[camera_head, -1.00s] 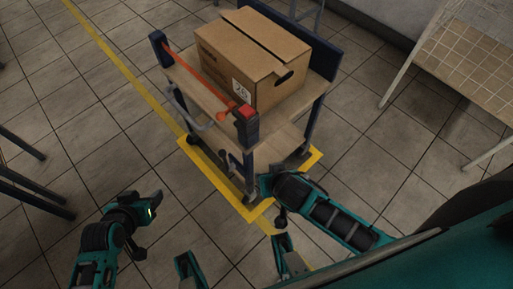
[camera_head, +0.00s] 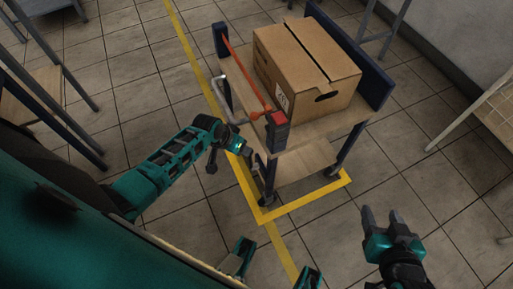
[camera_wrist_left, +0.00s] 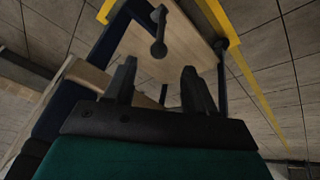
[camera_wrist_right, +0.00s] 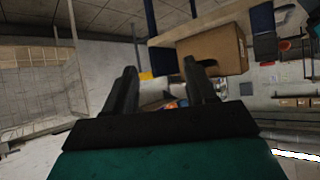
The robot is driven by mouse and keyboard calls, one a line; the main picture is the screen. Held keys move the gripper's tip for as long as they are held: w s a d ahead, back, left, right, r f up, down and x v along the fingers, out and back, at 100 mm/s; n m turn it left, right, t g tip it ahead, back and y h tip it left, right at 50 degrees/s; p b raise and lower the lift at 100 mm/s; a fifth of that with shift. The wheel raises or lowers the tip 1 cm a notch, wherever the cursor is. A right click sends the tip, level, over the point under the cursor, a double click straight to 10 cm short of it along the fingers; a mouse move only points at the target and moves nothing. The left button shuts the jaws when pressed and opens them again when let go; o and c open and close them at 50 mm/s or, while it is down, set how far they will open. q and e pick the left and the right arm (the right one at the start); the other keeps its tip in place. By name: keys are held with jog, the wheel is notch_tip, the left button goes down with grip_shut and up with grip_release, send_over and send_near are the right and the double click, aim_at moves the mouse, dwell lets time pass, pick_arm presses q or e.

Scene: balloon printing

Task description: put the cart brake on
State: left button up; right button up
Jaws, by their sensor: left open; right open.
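The cart (camera_head: 310,125) stands inside a yellow floor outline, with an orange-red bar (camera_head: 243,72) along its left side and a red cap (camera_head: 279,118) on its near corner post. A grey curved handle (camera_head: 218,100) sticks out on that side. I cannot tell which part is the brake. My left gripper (camera_head: 250,156) is beside the near left corner, low by the cart. In the left wrist view its open fingers (camera_wrist_left: 160,90) point at a dark rod with a round knob (camera_wrist_left: 158,48), with no visible contact. My right gripper (camera_head: 381,213) is open and empty, right of the cart.
A cardboard box (camera_head: 310,68) sits on the cart top; it also shows in the right wrist view (camera_wrist_right: 213,50). A yellow line (camera_head: 190,45) runs along the tiled floor. A table (camera_head: 30,95) stands at left, a rack (camera_head: 490,110) at right.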

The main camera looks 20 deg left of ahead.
aim_at(250, 158)
pick_arm(q)
jog(key=b+x, duration=0.5)
jog(key=x, duration=0.5)
jog(key=shift+f+b, duration=0.1)
jog(key=shift+b, duration=0.25)
jog(key=shift+w+d+f+b, duration=0.15)
jog(key=shift+w+f+b, duration=0.25)
jog(key=shift+f, duration=0.2)
jog(key=shift+s, duration=0.1)
jog(key=shift+c, duration=0.4)
grip_shut()
